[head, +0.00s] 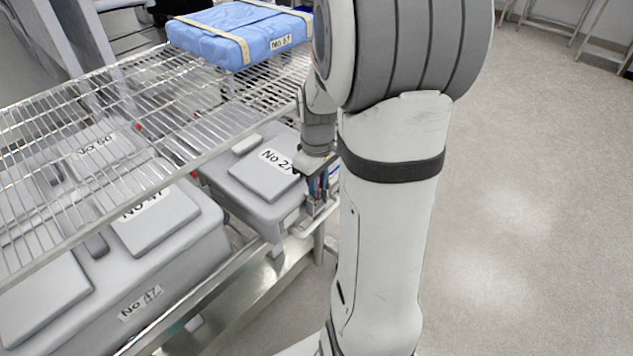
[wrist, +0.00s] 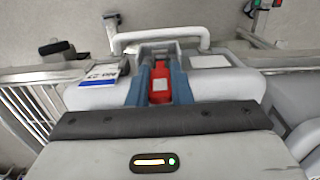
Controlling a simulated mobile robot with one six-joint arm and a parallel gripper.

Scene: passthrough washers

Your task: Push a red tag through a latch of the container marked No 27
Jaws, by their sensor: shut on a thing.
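The grey container marked No 27 (head: 248,190) sits on the lower shelf, its label on the lid facing up. My gripper (head: 318,200) is at its right front side, by the latch. In the wrist view my gripper (wrist: 160,78) has its two blue-grey fingers shut on a red tag (wrist: 160,90). The tag is between the fingers, in front of the grey latch (wrist: 158,50) below a white handle. The container's side (wrist: 95,93) shows behind the fingers. Whether the tag's tip is inside the latch cannot be told.
A wire shelf (head: 120,125) runs above the containers. A blue wrapped pack (head: 240,35) lies on it. Another grey container marked No 47 (head: 165,255) stands at the left on the lower shelf.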

